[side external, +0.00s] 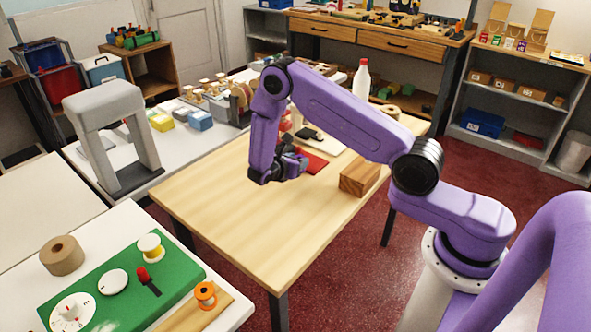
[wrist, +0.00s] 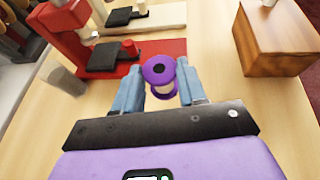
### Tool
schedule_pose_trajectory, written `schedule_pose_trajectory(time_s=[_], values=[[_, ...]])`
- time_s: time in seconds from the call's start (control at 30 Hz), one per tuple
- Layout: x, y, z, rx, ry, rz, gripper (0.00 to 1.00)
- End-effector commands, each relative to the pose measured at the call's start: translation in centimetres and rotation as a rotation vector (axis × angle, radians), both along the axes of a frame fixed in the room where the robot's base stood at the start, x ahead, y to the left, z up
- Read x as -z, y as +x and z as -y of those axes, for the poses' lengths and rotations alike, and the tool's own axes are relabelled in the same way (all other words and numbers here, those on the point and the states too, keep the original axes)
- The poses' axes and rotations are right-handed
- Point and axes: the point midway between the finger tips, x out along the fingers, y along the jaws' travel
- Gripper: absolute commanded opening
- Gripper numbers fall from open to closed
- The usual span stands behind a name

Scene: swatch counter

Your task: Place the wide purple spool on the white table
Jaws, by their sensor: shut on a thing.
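The purple spool (wrist: 159,70) shows in the wrist view between the two blue-grey fingers of my gripper (wrist: 158,80), with its round flange and dark centre hole facing up. My gripper is shut on it, above the wooden table (side external: 222,188). In the side view my gripper (side external: 293,164) is over the middle of that table, and I cannot make out the spool there. A white table (side external: 115,228) stands at the front left, with a green board (side external: 118,285) on it. Another white top (side external: 40,200) lies behind it at the left.
On the wooden table a wooden block (side external: 359,176) stands right of my gripper.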

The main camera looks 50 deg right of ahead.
Motion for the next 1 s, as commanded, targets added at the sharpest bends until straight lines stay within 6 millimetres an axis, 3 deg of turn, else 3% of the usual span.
schedule_pose_trajectory(time_s=[0.3, 0.73, 0.77, 0.8, 1.0], values=[[3.2, 0.2, 0.1, 0.001, 0.0, 0.0, 0.12], [3.7, 0.2, 0.1, 0.0, 0.0, 0.0, 0.12], [3.6, 0.2, 0.1, 0.0, 0.0, 0.001, 0.51], [3.6, 0.2, 0.0, 0.0, 0.0, 0.001, 0.64], [3.6, 0.2, 0.1, 0.0, 0.0, 0.001, 0.66]])
